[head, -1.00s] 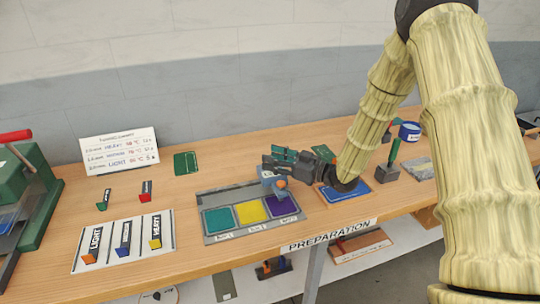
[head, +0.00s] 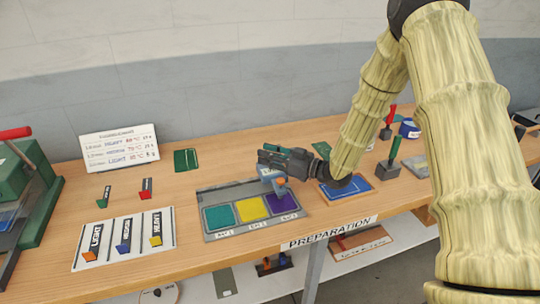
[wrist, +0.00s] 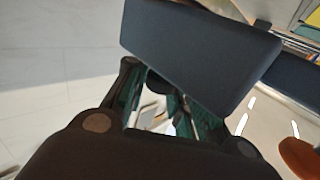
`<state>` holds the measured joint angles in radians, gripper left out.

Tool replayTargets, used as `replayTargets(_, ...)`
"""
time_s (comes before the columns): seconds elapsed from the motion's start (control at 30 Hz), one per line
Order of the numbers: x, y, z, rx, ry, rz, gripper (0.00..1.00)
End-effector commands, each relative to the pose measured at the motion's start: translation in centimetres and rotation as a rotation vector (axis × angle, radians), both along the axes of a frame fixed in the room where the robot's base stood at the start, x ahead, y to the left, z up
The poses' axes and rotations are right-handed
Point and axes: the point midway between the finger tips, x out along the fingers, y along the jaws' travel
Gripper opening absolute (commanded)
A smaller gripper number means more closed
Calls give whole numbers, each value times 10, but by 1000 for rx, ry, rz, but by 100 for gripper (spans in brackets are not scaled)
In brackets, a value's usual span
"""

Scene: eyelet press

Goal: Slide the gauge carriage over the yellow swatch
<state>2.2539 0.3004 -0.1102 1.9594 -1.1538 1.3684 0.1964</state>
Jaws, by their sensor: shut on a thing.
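The gauge carriage (head: 269,174) is a small blue-grey block with an orange-brown knob. It sits on the grey swatch tray (head: 222,194), at the back edge around the yellow and purple swatches. The yellow swatch (head: 251,209) lies between the teal swatch (head: 219,216) and the purple swatch (head: 284,203). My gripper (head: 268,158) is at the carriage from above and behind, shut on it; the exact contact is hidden. In the wrist view a dark slate block (wrist: 200,55), apparently the carriage, fills the area beyond my green fingers (wrist: 160,112).
A blue pad (head: 348,190) lies to the right of the tray. A white board with LIGHT, MEDIUM and HEAVY labels (head: 125,262) lies left. A green press (head: 25,190) stands far left.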

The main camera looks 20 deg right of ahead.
Motion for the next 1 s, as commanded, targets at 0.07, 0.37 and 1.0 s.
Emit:
replayTargets(0.07,-1,17,0,3,-1,5,0)
replayTargets(0.37,-2,83,0,2,-2,5,0)
replayTargets(1.0,-3,91,1,1,-1,3,45)
